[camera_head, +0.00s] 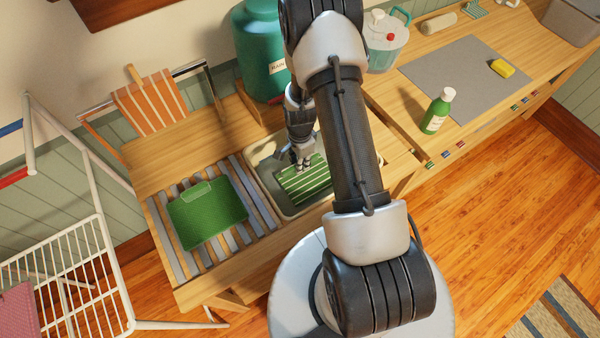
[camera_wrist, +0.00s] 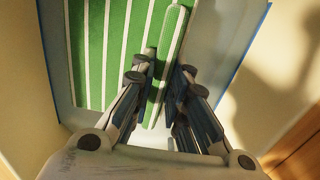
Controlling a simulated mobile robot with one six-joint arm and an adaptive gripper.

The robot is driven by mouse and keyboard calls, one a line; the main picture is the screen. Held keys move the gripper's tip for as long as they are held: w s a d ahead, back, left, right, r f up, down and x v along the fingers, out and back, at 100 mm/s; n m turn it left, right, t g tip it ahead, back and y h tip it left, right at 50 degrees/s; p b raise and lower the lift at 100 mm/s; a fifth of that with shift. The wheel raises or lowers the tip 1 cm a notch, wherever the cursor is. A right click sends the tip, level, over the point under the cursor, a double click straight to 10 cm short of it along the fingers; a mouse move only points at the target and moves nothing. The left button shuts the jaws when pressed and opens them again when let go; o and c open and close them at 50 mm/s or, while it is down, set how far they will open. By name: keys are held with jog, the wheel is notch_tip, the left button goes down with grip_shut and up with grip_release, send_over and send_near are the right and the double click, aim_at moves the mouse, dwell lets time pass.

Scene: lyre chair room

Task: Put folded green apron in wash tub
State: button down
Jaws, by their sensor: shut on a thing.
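A green cloth with white stripes (camera_head: 313,184) lies inside the pale wash tub (camera_head: 262,184), set into the wooden counter. My gripper (camera_head: 301,164) reaches down into the tub and is shut on a raised strip of this cloth. In the wrist view, the fingers (camera_wrist: 163,88) pinch the strip of the striped cloth (camera_wrist: 110,45). A plain green folded cloth (camera_head: 210,218) with a lighter tab lies on the slatted rack left of the tub. I cannot tell for sure which cloth is the apron. My arm hides the tub's right part.
A teal container (camera_head: 258,45) stands behind the tub. An orange striped cloth (camera_head: 150,103) hangs at the back left. A green bottle (camera_head: 437,111) and a yellow sponge (camera_head: 502,68) are on the right counter. A white wire rack (camera_head: 70,270) stands at left.

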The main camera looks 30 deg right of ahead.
jog(key=shift+f+b, duration=0.7)
jog(key=shift+f, duration=2.05)
jog(key=shift+f, duration=0.15)
jog(key=c, duration=1.6)
grip_release()
jog(key=shift+o, duration=0.2)
